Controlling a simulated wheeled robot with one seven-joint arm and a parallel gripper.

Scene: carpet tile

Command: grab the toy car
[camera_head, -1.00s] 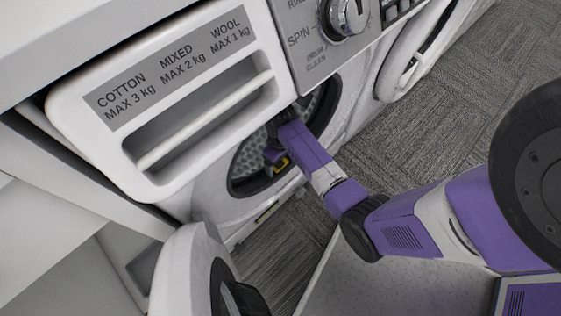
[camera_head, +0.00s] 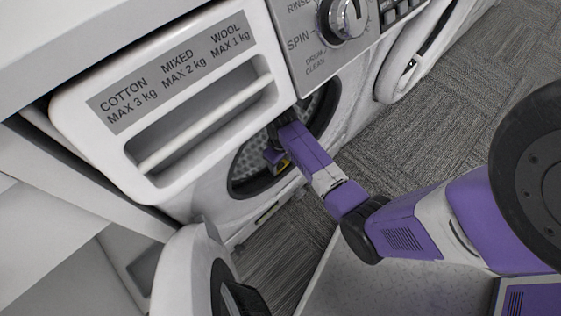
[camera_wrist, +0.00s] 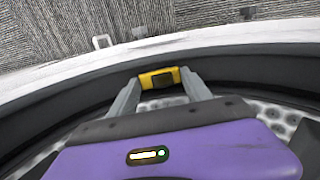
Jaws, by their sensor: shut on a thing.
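The toy car (camera_wrist: 160,78) shows in the wrist view as a small yellow thing with a dark patch, held between the two grey fingers of my gripper (camera_wrist: 160,84). My gripper is shut on it, inside the washing machine drum near the dark rim of the opening. Most of the car is hidden there by my arm.
The washing machine's round opening (camera_head: 244,183) surrounds my gripper closely. Its open door (camera_head: 188,270) stands at the lower left. The detergent drawer (camera_head: 100,165) is above the opening. A second round door (camera_head: 392,90) is at the right. Carpet (camera_head: 440,110) is clear beyond.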

